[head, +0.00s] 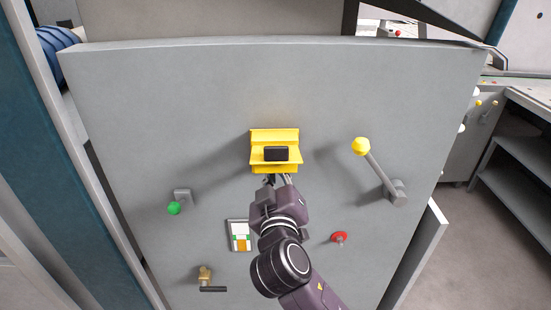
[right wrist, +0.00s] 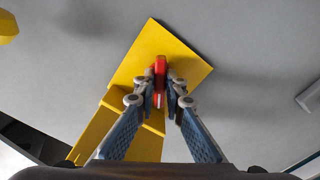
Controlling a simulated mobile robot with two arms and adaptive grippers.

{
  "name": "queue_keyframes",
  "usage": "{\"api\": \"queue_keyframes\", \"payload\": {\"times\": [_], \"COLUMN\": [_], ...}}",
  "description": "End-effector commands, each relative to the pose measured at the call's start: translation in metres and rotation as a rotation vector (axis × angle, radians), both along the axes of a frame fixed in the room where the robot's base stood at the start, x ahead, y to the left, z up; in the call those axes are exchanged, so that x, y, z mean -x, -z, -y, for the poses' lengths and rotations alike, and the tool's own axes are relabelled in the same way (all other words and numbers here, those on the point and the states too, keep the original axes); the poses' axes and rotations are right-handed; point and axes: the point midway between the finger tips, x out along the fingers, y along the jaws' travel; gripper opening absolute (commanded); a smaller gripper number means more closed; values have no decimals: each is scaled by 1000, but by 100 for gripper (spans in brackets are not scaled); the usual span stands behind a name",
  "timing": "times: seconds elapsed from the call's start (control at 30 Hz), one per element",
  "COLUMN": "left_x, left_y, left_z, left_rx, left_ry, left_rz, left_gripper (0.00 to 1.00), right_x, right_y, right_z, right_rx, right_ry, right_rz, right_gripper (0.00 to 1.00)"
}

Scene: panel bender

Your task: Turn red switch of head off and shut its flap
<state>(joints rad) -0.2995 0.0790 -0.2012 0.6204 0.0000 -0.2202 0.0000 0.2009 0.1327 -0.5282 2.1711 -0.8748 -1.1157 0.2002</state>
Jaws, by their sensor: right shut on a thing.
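The yellow switch housing (head: 274,136) is on the grey panel. Its flap (head: 258,156) stands out from the panel, open, with a black block (head: 276,154) on its face. In the head view the red switch is hidden behind the flap and gripper. In the right wrist view the red switch (right wrist: 160,72) stands out from the yellow plate (right wrist: 150,52), and the open flap (right wrist: 92,136) is at the lower left. My right gripper (head: 279,180) is just below the flap. Its fingertips (right wrist: 161,88) are shut on the red switch. My left gripper is not in view.
A yellow-knobbed lever (head: 378,170) sticks out to the right of the housing. A green knob (head: 174,207), a small label plate (head: 239,232), a brass valve (head: 205,276) and a red button (head: 339,237) are lower on the panel. The panel above the housing is clear.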

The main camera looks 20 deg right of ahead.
Motion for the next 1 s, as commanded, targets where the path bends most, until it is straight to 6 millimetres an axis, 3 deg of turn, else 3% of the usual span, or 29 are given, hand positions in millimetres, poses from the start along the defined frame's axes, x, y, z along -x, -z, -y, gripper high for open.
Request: {"api": "queue_keyframes", "payload": {"times": [0.03, 0.6, 1.0], "left_x": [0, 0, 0], "left_y": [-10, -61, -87], "left_z": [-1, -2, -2], "left_rx": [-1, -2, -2], "left_ry": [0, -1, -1], "left_rz": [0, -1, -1], "left_gripper": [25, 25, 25], "right_x": [0, 0, 0], "right_y": [-4, -6, -5], "right_z": [0, 1, 1], "right_rx": [44, 564, 849], "right_ry": [1, -1, -2], "right_rz": [-16, -164, -244], "right_gripper": [0, 0, 0]}}
